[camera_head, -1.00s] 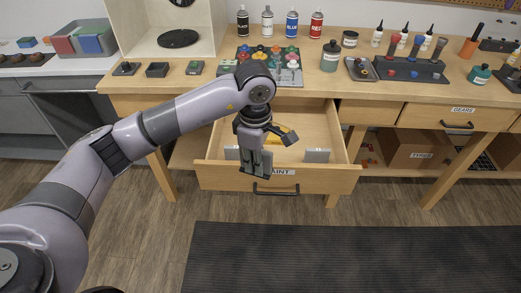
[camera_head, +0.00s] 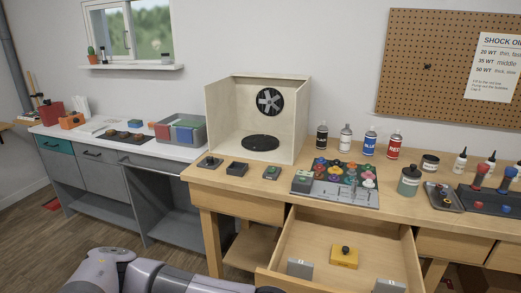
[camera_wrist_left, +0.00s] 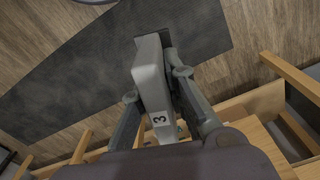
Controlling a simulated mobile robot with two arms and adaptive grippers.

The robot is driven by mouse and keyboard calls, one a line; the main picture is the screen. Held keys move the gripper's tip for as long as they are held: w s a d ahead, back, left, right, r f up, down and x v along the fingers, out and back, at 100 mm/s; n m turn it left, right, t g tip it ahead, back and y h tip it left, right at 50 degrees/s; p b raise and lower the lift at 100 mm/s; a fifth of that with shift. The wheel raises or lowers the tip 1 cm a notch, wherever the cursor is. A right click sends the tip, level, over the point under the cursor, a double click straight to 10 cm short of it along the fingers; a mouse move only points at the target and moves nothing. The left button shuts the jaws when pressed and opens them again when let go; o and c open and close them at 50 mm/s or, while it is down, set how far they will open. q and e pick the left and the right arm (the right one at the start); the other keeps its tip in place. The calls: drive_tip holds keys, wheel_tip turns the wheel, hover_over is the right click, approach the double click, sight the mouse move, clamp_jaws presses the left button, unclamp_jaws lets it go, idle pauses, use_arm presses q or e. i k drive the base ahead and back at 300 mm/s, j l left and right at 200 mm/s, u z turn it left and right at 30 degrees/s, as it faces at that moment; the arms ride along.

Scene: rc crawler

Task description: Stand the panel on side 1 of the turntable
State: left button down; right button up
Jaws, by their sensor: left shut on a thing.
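My left gripper (camera_wrist_left: 157,92) is shut on a grey slab-like piece marked 3 (camera_wrist_left: 149,78) in the left wrist view. The slab lies between the two fingers and is held clear above the floor. I cannot tell whether it is the panel, and its far side is hidden. In the head view the gripper is out of sight; only my arm shows along the bottom edge. The turntable (camera_head: 260,143) is a black disc, empty, on the floor of the open wooden booth (camera_head: 228,134). No side number is readable on it. My right gripper is not in view.
The open drawer (camera_head: 284,242) juts out below the bench. It holds a yellow block (camera_head: 344,257) and grey pieces (camera_head: 300,268).

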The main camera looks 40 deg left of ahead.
sight(257, 144)
drive_tip(key=j+z, duration=0.4)
drive_tip(key=j, duration=2.15)
drive_tip(key=k, duration=0.05)
